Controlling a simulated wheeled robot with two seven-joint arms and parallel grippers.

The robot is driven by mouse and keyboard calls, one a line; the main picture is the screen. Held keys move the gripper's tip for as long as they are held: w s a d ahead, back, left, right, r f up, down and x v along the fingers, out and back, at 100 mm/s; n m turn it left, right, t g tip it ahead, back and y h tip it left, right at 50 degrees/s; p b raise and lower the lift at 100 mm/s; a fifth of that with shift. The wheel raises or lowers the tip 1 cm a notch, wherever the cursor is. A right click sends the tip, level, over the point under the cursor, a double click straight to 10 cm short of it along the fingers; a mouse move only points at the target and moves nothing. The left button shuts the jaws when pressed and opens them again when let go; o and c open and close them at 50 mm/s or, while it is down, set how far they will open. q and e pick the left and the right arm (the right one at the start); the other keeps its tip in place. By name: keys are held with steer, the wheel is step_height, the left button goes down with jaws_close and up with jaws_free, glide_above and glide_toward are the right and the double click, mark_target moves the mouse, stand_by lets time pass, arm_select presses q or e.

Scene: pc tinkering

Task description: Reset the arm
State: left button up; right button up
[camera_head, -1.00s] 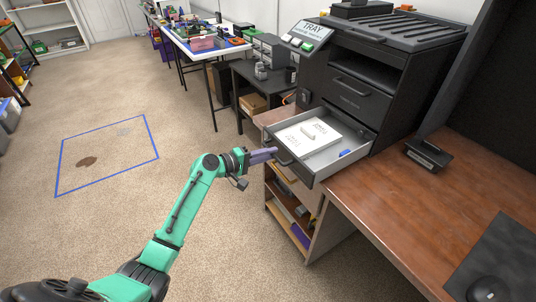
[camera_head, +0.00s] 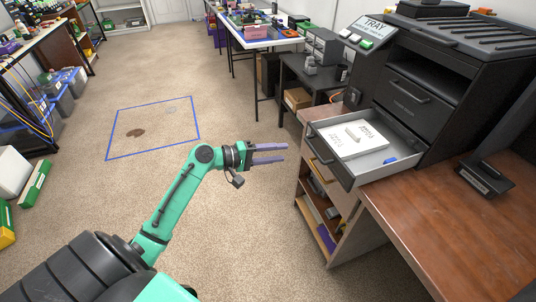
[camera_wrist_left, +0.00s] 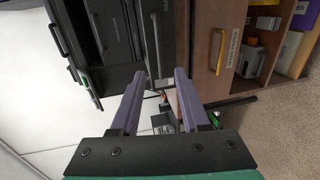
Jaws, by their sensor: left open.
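My left arm is green and reaches forward from the bottom left in the head view. Its left gripper (camera_head: 285,154) has two purple fingers, apart with nothing between them. It stands in the air left of the open drawer (camera_head: 397,164) and does not touch it. In the left wrist view the open fingers (camera_wrist_left: 162,78) point at the black cabinet and the wooden unit. My right gripper is not in view.
A wooden desk (camera_head: 425,215) is at the right.

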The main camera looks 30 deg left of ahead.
arm_select(q)
steer(key=v, duration=0.3)
steer(key=shift+s+a, duration=0.1)
steer(key=s+a+f+g+y+p, duration=0.1)
steer(key=s+a+f+g+y, duration=0.15)
steer(key=f, duration=0.75)
steer(key=s+a+f+g+y+p, duration=0.1)
steer(key=s+a+f+y+p, duration=0.2)
steer(key=f, duration=0.7)
steer(key=s+a+f+g+y, duration=0.1)
steer(key=s+f+y, duration=0.1)
steer(key=s+f, duration=0.5)
steer(key=s+d+f+m+g+p, duration=0.1)
steer(key=s+f+m, duration=0.3)
steer(key=s, duration=0.4)
steer(key=s+d+f+m+g+y+p, duration=0.1)
steer(key=s+d+f+m+g, duration=0.2)
steer(key=s+f, duration=0.4)
steer(key=s+d+f+m+g+y+p, duration=0.1)
steer(key=s+f+m, duration=0.4)
steer(key=s, duration=0.5)
steer(key=d+g, duration=0.1)
steer(key=d, duration=0.1)
steer(key=shift+s+d+f+m+p, duration=0.25)
steer(key=shift+s+d+m+p, duration=0.05)
steer(key=shift+s+d, duration=0.05)
